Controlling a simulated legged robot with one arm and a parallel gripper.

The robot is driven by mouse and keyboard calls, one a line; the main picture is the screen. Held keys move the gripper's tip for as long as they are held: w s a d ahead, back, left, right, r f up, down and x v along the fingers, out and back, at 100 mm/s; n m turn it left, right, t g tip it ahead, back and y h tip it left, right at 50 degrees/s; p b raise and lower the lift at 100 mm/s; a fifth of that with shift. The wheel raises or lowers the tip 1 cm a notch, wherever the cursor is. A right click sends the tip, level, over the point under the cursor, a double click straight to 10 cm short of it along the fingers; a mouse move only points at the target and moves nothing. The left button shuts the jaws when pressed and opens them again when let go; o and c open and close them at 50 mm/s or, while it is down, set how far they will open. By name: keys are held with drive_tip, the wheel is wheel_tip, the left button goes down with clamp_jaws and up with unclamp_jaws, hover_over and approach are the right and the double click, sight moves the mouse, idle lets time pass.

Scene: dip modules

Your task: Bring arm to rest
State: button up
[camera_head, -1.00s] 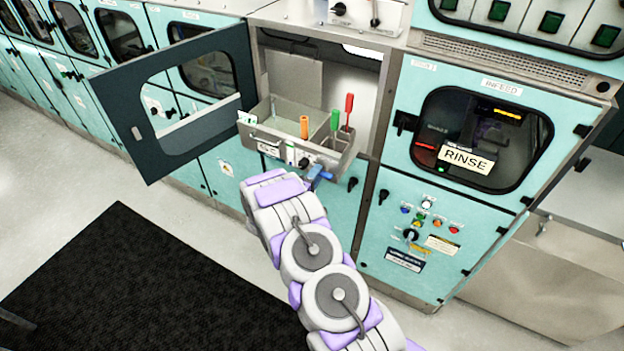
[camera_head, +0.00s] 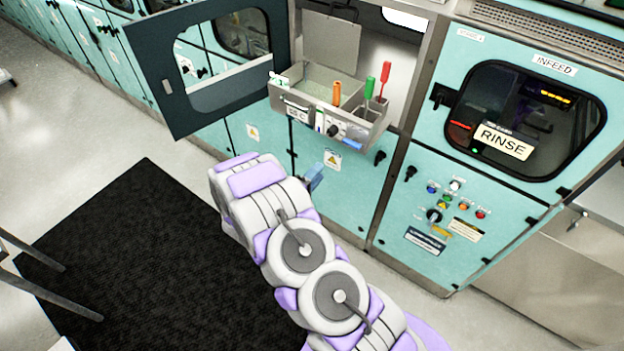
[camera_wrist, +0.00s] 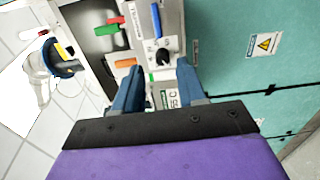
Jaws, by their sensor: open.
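My arm, white and purple, reaches up from the bottom of the head view. My gripper (camera_head: 314,178) has blue fingers and is in front of the teal cabinet, below the open compartment. In the wrist view my gripper (camera_wrist: 155,82) is open, with its two blue fingers apart and nothing held between them. Past the fingertips is the front of a grey drawer (camera_wrist: 180,20), with a black knob (camera_wrist: 160,57) on it. In the head view the drawer (camera_head: 360,133) sticks out of the compartment, clear of the fingers.
The drawer holds orange (camera_head: 337,93), green (camera_head: 370,87) and red (camera_head: 385,72) handled tools. A dark framed door (camera_head: 170,85) stands open at left. The RINSE cabinet (camera_head: 440,190) is at right. A black mat (camera_head: 130,260) covers floor at lower left.

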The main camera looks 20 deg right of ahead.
drive_tip(key=shift+s+a, duration=0.45)
drive_tip(key=shift+a, duration=0.15)
drive_tip(key=w+a+f+m+y+b, duration=0.1)
drive_tip(key=w+a+m+y+b, duration=0.4)
drive_tip(key=a+y, duration=0.55)
drive_tip(key=s+a+r+n+g+y+b, duration=0.1)
drive_tip(key=s+a+r+g+y+b, duration=0.2)
drive_tip(key=s+a+r+y+b, duration=0.3)
drive_tip(key=s+d+m+g+b, duration=0.1)
drive_tip(key=s+d+g+b, duration=0.1)
drive_tip(key=s, duration=1.1)
drive_tip(key=s+d+m+g+h+b, duration=0.1)
drive_tip(key=s+d+g+b, duration=0.2)
drive_tip(key=s, duration=1)
drive_tip(key=s+d+m+g+h+b, duration=0.1)
drive_tip(key=s+d+g, duration=0.3)
drive_tip(key=s+d, duration=0.4)
drive_tip(key=s+b, duration=0.1)
drive_tip(key=s, duration=0.4)
drive_tip(key=shift+s+f+m+g+b, duration=0.15)
drive_tip(key=shift+m+g+b, duration=0.2)
drive_tip(key=shift+m+g, duration=0.05)
